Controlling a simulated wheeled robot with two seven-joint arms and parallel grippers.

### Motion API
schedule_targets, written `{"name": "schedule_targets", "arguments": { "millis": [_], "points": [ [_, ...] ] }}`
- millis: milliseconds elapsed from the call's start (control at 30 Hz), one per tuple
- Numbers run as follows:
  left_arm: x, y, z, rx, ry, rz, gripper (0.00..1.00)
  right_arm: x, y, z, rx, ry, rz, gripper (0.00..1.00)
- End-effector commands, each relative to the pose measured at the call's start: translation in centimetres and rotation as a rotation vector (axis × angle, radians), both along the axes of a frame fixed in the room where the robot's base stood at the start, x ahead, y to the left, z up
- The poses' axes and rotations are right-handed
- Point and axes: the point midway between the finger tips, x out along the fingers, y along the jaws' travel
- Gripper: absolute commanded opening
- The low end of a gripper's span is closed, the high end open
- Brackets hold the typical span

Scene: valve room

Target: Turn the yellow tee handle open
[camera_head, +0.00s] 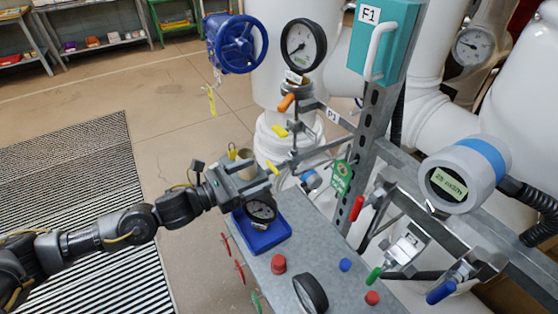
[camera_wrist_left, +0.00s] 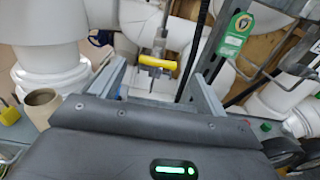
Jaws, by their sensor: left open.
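Two small yellow handles show on the valve piping in the head view: an upper one (camera_head: 279,131) and a lower one (camera_head: 272,168). My left gripper (camera_head: 259,174) is close to the lower one, with its fingers pointing toward the piping. In the left wrist view, a yellow tee handle (camera_wrist_left: 157,63) lies crosswise on a metal stem, in the gap between the open fingers (camera_wrist_left: 160,82). It looks a little beyond the fingertips, with no contact visible. The gripper holds nothing. My right gripper is not in view.
A grey bench (camera_head: 325,250) carries a blue tray (camera_head: 262,242) with a gauge, a red knob (camera_head: 279,264) and small caps. A green tag (camera_head: 340,178) hangs right of the handles. A steel post (camera_head: 372,130) and white pipes stand close by. Open floor lies at left.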

Motion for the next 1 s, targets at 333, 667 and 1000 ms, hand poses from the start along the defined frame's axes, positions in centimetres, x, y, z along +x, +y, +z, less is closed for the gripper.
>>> {"name": "schedule_targets", "arguments": {
  "millis": [333,667,1000],
  "points": [
    [3.5,-5.2,0.3,-0.001,-0.001,0.000,0.75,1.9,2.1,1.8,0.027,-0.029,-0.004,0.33],
    [4.4,-6.6,0.1,0.000,0.000,0.000,0.75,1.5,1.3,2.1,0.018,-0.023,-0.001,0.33],
    [4.4,-6.6,0.1,-0.001,-0.001,0.000,0.54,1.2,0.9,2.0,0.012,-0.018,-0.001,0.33]
  ]
}}
